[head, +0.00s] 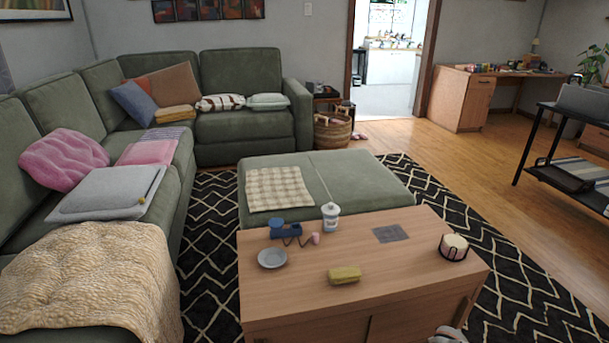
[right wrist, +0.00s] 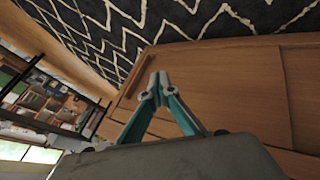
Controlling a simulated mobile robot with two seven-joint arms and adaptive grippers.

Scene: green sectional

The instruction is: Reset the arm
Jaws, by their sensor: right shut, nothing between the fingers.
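My right gripper (right wrist: 158,78) shows in the right wrist view with its two teal fingers meeting at the tips. It is shut and empty, in front of the wooden side of the coffee table (right wrist: 215,75). In the head view only a small part of what looks like my right arm (head: 447,336) shows at the bottom edge, by the front right corner of the table (head: 395,285). My left gripper is in neither view.
On the table are a yellow sponge-like block (head: 344,275), a grey plate (head: 272,258), a white lidded cup (head: 331,216) and a round holder (head: 453,247). A green ottoman (head: 365,185) stands behind it.

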